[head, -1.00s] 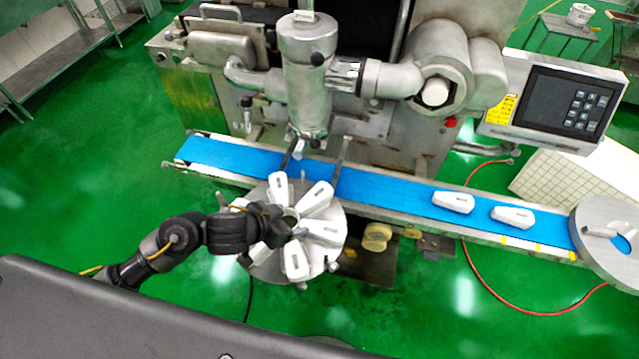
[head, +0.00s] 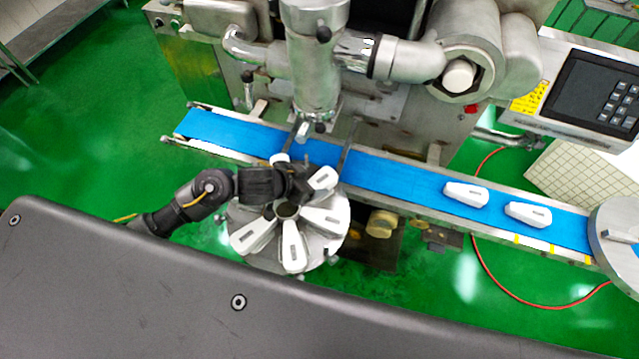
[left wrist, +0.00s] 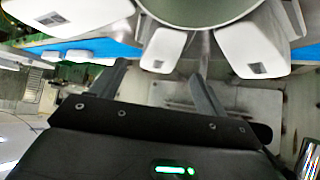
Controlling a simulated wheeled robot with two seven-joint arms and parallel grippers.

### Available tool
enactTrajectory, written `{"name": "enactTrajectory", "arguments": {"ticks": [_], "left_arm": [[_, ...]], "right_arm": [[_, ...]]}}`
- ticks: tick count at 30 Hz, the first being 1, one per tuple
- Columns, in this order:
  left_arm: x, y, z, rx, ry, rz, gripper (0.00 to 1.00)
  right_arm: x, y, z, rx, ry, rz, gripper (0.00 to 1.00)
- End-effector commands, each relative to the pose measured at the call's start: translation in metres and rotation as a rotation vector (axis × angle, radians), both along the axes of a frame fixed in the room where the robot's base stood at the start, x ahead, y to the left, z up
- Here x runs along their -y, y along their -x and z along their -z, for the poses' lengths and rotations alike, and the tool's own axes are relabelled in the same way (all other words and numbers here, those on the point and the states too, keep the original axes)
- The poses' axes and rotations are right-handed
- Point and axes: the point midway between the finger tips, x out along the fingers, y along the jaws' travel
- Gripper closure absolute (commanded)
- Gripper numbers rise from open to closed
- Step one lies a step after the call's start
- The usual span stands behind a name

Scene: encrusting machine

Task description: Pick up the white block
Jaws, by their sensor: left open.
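Several white blocks stand in a ring on the round metal turntable (head: 240,215). One white block (head: 322,179) is at its upper right, beside my left gripper (head: 300,186). Another white block (head: 280,160) is partly hidden behind the gripper, and others, such as the front white block (head: 293,252), lie nearer me. In the left wrist view my left gripper (left wrist: 157,72) has its fingers apart and empty. A white block (left wrist: 163,48) shows just beyond the gap, with a second white block (left wrist: 250,42) to its right. My right gripper is not in view.
The blue conveyor belt (head: 385,178) runs behind the turntable, with two white blocks (head: 466,194) (head: 528,214) on its right part. The machine's vertical metal cylinder (head: 315,65) stands over the belt, close behind my gripper. A round metal disc (head: 615,222) sits at the belt's right end.

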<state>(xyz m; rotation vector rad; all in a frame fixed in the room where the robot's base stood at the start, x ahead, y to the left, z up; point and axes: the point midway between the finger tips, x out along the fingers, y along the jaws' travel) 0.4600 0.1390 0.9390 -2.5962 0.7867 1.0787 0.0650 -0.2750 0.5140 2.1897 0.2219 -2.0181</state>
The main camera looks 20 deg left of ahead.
Motion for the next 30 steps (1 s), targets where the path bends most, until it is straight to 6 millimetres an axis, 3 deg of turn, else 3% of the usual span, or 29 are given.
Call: {"name": "enactTrajectory", "arguments": {"ticks": [5,15,24,30], "left_arm": [[0.002,-0.002,0.003,-0.001,0.001,-0.001,0.26],[0.019,-0.026,0.036,0.000,0.000,0.000,0.26],[0.020,-0.028,0.040,0.000,-0.001,-0.001,0.26],[0.020,-0.028,0.040,0.000,-0.001,-0.001,0.52]], "right_arm": [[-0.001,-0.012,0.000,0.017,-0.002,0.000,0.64],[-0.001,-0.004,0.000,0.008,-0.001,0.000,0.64],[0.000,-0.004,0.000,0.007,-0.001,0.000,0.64],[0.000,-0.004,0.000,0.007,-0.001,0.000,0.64]]}}
